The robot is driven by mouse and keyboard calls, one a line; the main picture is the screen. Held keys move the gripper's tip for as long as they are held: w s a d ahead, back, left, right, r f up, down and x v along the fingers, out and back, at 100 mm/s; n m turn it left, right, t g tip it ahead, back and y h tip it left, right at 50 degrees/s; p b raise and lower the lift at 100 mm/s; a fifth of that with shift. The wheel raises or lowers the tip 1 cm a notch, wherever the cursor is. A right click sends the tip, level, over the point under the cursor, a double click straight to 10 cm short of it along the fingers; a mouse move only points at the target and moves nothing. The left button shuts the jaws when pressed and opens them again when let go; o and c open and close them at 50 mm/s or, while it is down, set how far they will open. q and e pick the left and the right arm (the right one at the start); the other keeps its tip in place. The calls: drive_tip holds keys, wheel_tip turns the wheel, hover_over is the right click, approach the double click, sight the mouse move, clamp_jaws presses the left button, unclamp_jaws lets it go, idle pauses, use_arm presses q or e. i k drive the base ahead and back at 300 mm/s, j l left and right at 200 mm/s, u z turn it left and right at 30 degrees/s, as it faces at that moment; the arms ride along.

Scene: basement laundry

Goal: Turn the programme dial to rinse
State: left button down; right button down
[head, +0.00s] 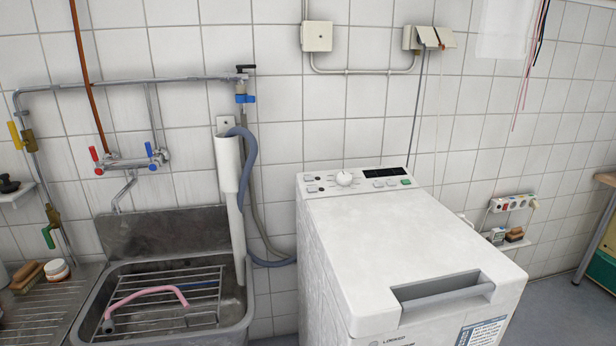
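A white top-loading washing machine (400,230) stands right of the middle in the head view. Its control panel is at the back edge of the top. The white round programme dial (345,178) sits on the left part of that panel. The dial's mark and the printed programme names are too small to read. A dark display (384,172) and several buttons, one of them green (405,182), lie to the right of the dial. Neither of my grippers shows in the head view.
A metal sink (85,322) with a rack and pink hose stands at the left. A grey drain hose (272,263) runs between sink and machine. A power strip (512,203) hangs on the wall at right. The machine's lid is clear.

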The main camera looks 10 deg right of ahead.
sight(343, 178)
drive_tip(key=i+j+u, duration=0.2)
drive_tip(key=i+j, duration=0.25)
drive_tip(key=i+j+u, duration=0.2)
drive_tip(key=i+j, duration=0.15)
drive_tip(key=i, duration=0.25)
